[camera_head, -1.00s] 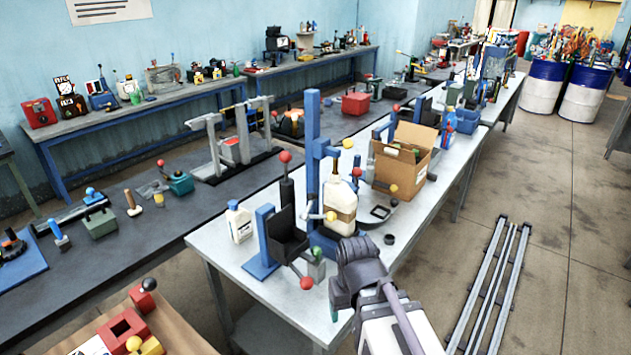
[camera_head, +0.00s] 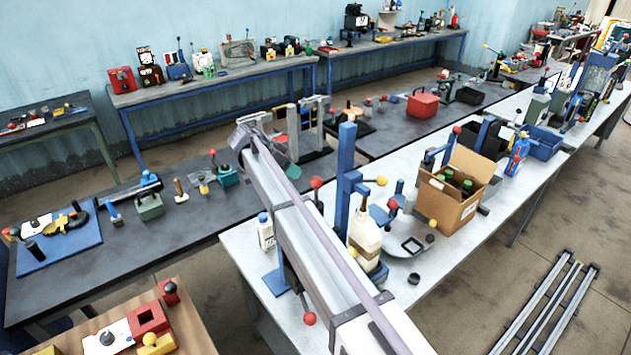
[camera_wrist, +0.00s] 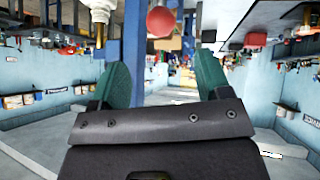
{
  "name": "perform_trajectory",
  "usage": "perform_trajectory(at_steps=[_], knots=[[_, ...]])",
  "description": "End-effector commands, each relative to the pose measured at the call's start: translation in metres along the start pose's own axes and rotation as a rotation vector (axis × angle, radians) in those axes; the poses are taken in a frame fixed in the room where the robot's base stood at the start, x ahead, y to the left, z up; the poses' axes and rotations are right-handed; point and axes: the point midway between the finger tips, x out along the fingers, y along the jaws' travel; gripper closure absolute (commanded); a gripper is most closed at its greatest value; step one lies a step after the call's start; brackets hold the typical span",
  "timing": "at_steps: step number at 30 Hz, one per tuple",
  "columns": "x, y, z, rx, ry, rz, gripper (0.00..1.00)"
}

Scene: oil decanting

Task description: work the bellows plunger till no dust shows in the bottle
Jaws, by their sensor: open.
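My gripper (camera_wrist: 160,78) is open, with two green fingers apart and nothing between them. In the head view my arm reaches up and left across the near bench. In the wrist view, which looks upside down, a red ball knob (camera_wrist: 161,20) shows beyond the gap. A large bottle with pale contents (camera_head: 365,240) stands upright by a blue post (camera_head: 346,165); dust in it cannot be made out. A red knob (camera_head: 316,182) shows left of the post, and I cannot tell whether it tops the bellows plunger. My arm hides much of the stand below it.
A small white bottle (camera_head: 265,232) stands left of my arm. A cardboard box (camera_head: 455,195) with bottles is to the right. Floor rails (camera_head: 545,305) run at the lower right. The near bench's front right is mostly clear.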

Motion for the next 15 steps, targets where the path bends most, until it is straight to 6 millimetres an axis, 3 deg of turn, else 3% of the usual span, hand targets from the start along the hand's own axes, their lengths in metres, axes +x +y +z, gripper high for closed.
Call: perform_trajectory(at_steps=[15], knots=[[0.103, 0.0, 0.004, -0.001, -0.002, 0.001, 0.29]])
